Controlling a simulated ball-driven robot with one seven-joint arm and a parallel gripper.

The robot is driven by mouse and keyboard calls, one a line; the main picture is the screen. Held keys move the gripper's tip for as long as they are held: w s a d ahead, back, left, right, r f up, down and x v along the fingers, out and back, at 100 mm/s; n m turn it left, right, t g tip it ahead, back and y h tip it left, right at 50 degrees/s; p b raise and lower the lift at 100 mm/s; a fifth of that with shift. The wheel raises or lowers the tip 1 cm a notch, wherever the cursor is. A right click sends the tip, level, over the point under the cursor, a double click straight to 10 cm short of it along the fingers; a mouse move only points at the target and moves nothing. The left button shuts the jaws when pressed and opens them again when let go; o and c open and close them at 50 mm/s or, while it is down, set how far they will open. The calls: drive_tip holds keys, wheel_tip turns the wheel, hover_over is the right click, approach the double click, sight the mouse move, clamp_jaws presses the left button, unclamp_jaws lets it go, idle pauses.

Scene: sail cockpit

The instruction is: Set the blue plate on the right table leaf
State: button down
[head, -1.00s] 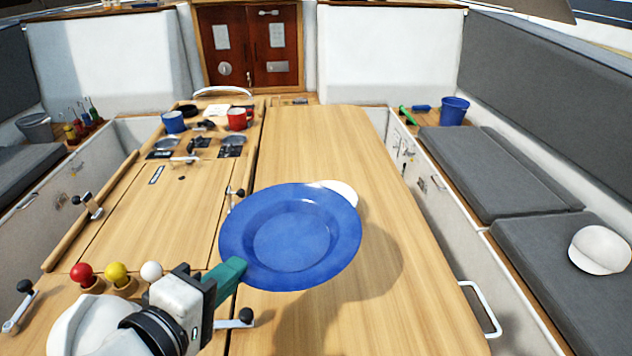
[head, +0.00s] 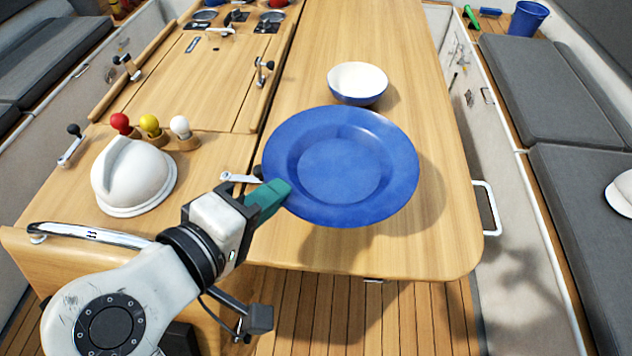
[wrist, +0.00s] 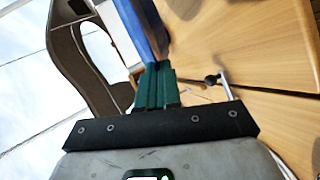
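The blue plate (head: 340,168) is a wide, deep-rimmed plate, held above the right table leaf (head: 440,225) near its front end. It casts a shadow on the wood, and its underside is hidden in the head view. My gripper (head: 284,189) has green fingers, shut on the plate's left rim. In the wrist view the green fingers (wrist: 157,82) are close together with the blue plate (wrist: 143,28) between their tips, seen edge-on.
A bowl (head: 358,83), white inside and blue outside, stands on the right leaf just behind the plate. A white dome (head: 133,176) and red, yellow and white knobs (head: 150,126) are left of my gripper. A white rail (head: 487,208) is beside the leaf's right edge.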

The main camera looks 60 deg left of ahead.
sight(293, 184)
drive_tip(key=x, duration=0.4)
drive_tip(key=shift+w+d+f, duration=0.1)
drive_tip(key=shift+w, duration=0.1)
drive_tip(key=w+f, duration=0.1)
drive_tip(key=w+a+f, duration=0.1)
drive_tip(key=f, duration=0.1)
drive_tip(key=w+f, duration=0.1)
drive_tip(key=f, duration=0.1)
drive_tip(key=shift+w+a, duration=0.2)
drive_tip(key=shift+w, duration=0.15)
drive_tip(key=f, duration=0.1)
drive_tip(key=f+p, duration=0.1)
drive_tip(key=f, duration=0.1)
drive_tip(key=shift+w+a, duration=0.15)
drive_tip(key=shift+w, duration=0.2)
drive_tip(key=shift+f, duration=0.5)
drive_tip(key=c, duration=1.8)
unclamp_jaws()
drive_tip(key=shift+f, duration=0.2)
drive_tip(key=o, duration=0.5)
drive_tip(key=shift+c, duration=0.2)
drive_tip(key=shift+r, duration=0.1)
